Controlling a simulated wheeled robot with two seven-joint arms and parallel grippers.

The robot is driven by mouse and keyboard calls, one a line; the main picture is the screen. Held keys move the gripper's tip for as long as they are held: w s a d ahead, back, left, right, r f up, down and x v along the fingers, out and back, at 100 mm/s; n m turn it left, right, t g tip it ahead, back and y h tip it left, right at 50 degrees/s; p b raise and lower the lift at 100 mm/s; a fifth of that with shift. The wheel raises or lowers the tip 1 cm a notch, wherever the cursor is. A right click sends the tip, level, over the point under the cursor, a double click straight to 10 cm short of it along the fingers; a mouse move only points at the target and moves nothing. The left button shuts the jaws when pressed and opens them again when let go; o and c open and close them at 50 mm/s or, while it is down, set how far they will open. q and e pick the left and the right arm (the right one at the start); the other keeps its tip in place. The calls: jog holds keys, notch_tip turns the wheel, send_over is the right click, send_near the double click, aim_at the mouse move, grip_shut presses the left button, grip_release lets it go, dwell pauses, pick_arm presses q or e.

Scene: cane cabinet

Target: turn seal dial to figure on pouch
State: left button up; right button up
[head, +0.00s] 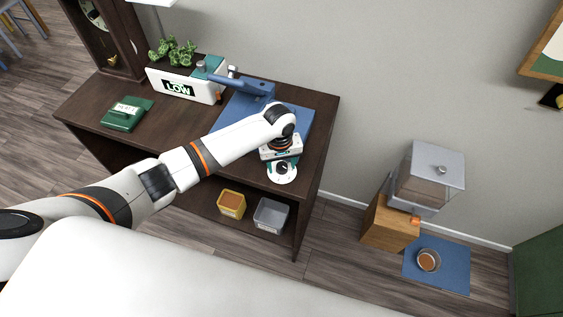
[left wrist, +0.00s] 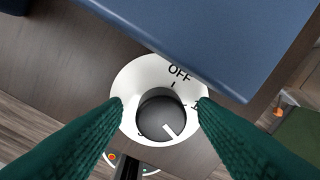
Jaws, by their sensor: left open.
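The seal dial (head: 282,171) is a white disc with a black knob, at the front right of the dark cabinet top. In the left wrist view the dial's black knob (left wrist: 161,115) has a white pointer line toward the lower right; OFF is printed at the top of the disc, and other marks are partly covered. My left gripper (head: 281,159) is over the dial, with its green fingers (left wrist: 158,112) open on either side of the knob. I cannot tell whether they touch it. A green packet (head: 127,114) with a white label, possibly the pouch, lies at left; its label is unreadable.
A white box marked LOW (head: 186,85) and a blue lever device (head: 249,87) stand at the back. A blue panel (left wrist: 215,40) lies close beside the dial. A yellow bin (head: 231,204) and grey bin (head: 271,215) sit on the lower shelf.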

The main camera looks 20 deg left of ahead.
pick_arm(q)
jog(key=c, duration=1)
jog(key=shift+o, duration=0.2)
jog(key=shift+r, duration=0.1)
jog(key=shift+r+m+p, duration=0.1)
jog(key=shift+m+p, duration=0.8)
jog(key=shift+m, duration=0.4)
jog(key=m+p, duration=0.1)
jog(key=m, duration=0.2)
jog(key=shift+m, duration=0.3)
jog(key=m+p, duration=0.1)
jog(key=m, duration=0.2)
jog(key=shift+w+m, duration=0.1)
jog(key=shift+m, duration=0.2)
jog(key=m, duration=0.4)
jog(key=shift+d+p, duration=0.1)
jog(key=shift+p, duration=0.25)
jog(key=shift+m, duration=0.3)
